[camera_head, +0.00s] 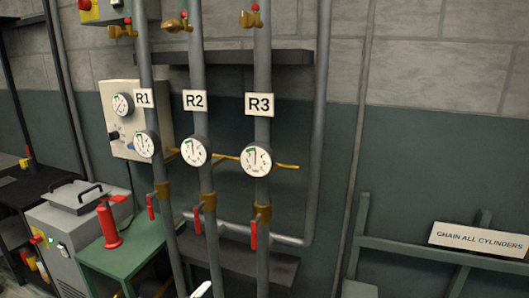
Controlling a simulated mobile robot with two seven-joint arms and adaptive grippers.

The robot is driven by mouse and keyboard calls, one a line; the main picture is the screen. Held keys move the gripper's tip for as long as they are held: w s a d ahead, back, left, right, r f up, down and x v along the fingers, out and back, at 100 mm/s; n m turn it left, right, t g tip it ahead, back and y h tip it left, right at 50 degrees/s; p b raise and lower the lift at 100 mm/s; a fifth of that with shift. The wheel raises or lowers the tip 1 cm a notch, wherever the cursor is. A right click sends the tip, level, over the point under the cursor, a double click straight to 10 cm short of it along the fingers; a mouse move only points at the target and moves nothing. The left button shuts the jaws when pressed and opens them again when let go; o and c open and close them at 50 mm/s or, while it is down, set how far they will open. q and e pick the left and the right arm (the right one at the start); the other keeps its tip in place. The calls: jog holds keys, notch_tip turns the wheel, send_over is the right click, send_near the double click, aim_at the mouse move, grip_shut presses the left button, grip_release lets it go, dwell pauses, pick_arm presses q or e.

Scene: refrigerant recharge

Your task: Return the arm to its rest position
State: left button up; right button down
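Neither of my grippers shows in the head view. A small white and dark piece pokes up at the bottom edge, left of the middle; I cannot tell whether it is part of my arm. Three grey vertical pipes stand before me, with the labels R1 (144,98), R2 (195,100) and R3 (259,104). Each has a round gauge: the R1 gauge (145,144), the R2 gauge (195,152) and the R3 gauge (257,160). Red-handled valves (253,234) sit lower on the pipes.
A red extinguisher-like bottle (110,224) stands on a green table (125,256) at left, beside a grey machine (70,222). A grey rack (400,246) with a "CHAIN ALL CYLINDERS" sign (480,240) is at right.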

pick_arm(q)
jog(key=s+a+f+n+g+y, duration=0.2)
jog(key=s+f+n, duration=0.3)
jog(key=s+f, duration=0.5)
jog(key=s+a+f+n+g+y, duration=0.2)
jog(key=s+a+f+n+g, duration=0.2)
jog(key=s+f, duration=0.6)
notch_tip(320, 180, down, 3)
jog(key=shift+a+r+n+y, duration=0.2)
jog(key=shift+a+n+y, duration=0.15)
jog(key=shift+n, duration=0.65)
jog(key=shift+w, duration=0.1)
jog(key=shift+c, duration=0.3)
